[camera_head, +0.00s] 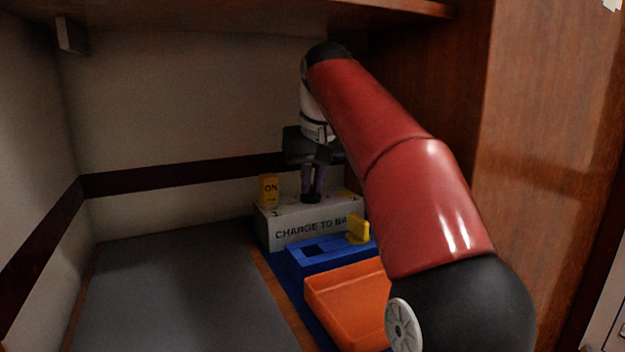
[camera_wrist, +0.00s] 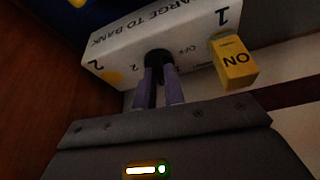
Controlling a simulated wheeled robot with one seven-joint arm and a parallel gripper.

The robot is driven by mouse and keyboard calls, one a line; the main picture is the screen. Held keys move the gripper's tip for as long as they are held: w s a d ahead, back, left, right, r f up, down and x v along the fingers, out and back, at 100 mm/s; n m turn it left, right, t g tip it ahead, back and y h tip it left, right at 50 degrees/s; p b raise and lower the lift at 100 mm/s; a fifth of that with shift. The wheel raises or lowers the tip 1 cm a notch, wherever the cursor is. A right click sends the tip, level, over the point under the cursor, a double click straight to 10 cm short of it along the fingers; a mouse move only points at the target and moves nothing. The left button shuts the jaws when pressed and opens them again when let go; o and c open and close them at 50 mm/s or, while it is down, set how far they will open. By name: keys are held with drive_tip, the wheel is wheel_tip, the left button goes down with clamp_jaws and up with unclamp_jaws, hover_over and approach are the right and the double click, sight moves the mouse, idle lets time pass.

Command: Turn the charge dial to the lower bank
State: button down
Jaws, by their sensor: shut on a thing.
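The charge box (camera_head: 290,228) is a pale box lettered "CHARGE TO BA…" in the head view. The wrist view shows its lettering "CHARGE TO BANK" and the marks 1, OFF and 2 (camera_wrist: 128,45). The dark charge dial (camera_wrist: 155,57) sits in the middle of its top. My gripper (camera_head: 313,194) points down over the box, and its two purple-grey fingers (camera_wrist: 165,75) are shut on the dial. The fingers hide much of the dial, so I cannot tell which mark it points at.
A blue block (camera_head: 300,262) with a square opening and a yellow piece (camera_head: 357,229) stands in front of the box. An orange tray (camera_head: 330,296) is nearer. A grey flat surface (camera_head: 175,285) lies clear to the left. A wooden wall (camera_head: 535,130) rises at right.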

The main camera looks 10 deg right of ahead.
drive_tip(key=m, duration=0.2)
drive_tip(key=m+h, duration=0.2)
drive_tip(key=m, duration=0.1)
drive_tip(key=shift+w+a+m, duration=0.1)
drive_tip(key=shift+a+m, duration=0.2)
drive_tip(key=shift+a, duration=0.05)
drive_tip(key=m+g+h, duration=0.1)
drive_tip(key=m, duration=0.2)
drive_tip(key=m+h, duration=0.1)
drive_tip(key=m, duration=0.1)
drive_tip(key=shift+w+a+m+g, duration=0.15)
drive_tip(key=shift+m+g, duration=0.25)
drive_tip(key=c, duration=1.5)
unclamp_jaws()
